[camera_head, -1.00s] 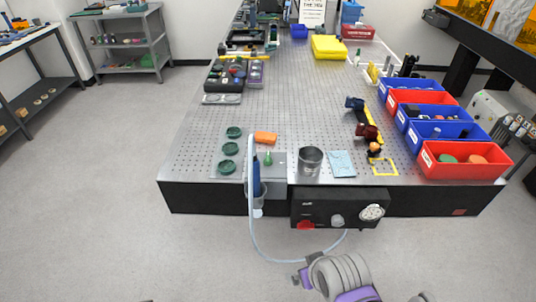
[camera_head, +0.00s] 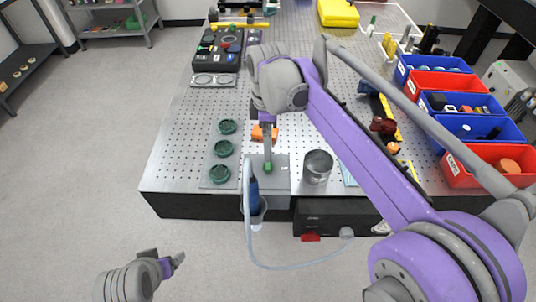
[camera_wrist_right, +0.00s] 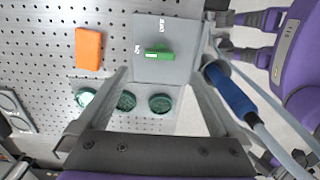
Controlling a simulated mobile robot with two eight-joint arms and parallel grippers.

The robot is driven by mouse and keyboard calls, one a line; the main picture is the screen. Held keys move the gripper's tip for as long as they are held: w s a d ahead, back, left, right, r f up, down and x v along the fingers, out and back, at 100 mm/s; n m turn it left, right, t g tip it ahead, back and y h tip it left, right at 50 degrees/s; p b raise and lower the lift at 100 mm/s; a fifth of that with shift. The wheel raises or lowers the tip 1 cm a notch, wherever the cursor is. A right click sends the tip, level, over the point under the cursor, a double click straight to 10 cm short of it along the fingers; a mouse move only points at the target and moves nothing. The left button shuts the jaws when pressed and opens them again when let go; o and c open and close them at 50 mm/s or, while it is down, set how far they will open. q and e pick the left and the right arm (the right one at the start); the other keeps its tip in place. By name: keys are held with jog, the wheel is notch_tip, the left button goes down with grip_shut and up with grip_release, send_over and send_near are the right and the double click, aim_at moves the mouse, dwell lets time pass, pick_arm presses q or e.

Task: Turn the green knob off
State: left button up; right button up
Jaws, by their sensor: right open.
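The green knob (camera_head: 268,167) sits on a grey plate (camera_head: 280,180) at the table's near edge. In the wrist view the green knob (camera_wrist_right: 159,54) lies crosswise on the plate (camera_wrist_right: 178,70), with small labels at its left and above it, too small to read surely. My right gripper (camera_head: 267,152) reaches in over the plate from the right.
An orange block (camera_head: 258,134) and green round dishes (camera_head: 222,148) lie beside the plate. A blue-handled tool with a hose (camera_head: 253,195) hangs at the edge, close to my right finger in the wrist view. A metal cup (camera_head: 317,166) stands right of the plate.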

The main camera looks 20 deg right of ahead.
aim_at(268, 165)
notch_tip(268, 165, down, 9)
jog(key=shift+r, duration=0.1)
dwell(0.3)
jog(key=c, duration=1.4)
